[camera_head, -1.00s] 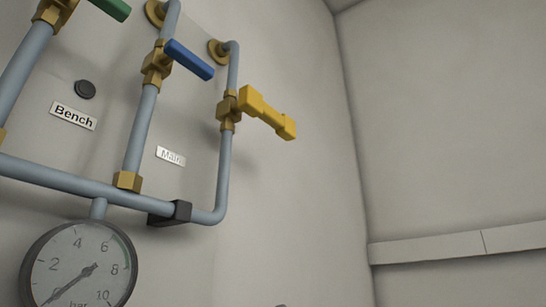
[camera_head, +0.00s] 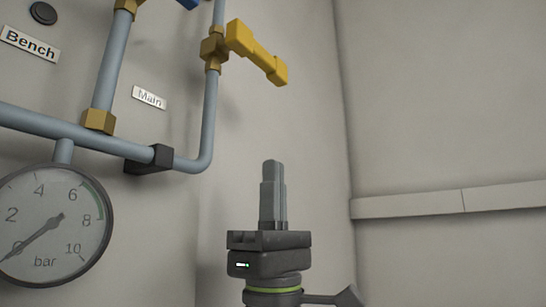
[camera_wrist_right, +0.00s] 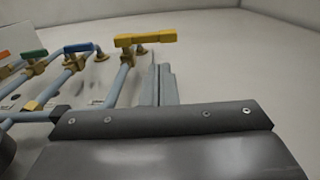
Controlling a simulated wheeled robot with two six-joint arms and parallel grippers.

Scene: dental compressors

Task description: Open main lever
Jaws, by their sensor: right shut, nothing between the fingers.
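The small "Main" label (camera_head: 149,97) is on the wall between the blue lever's pipe and the yellow lever's pipe. The yellow lever (camera_head: 257,53) sticks out to the right, across its upright pipe, from a brass valve. It also shows in the right wrist view (camera_wrist_right: 145,40). The blue lever is mostly cut off at the top edge of the head view and shows in the right wrist view (camera_wrist_right: 79,48). My right gripper (camera_head: 272,166) points up, shut and empty, below the yellow lever and apart from it. My left gripper is out of view.
A pressure gauge (camera_head: 52,224) and a horizontal pipe (camera_head: 40,122) lie at the left, with a black clamp (camera_head: 149,160). The "Bench" label (camera_head: 30,44) is higher. A green lever (camera_wrist_right: 35,54) shows left in the wrist view. The wall right of the yellow lever is bare.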

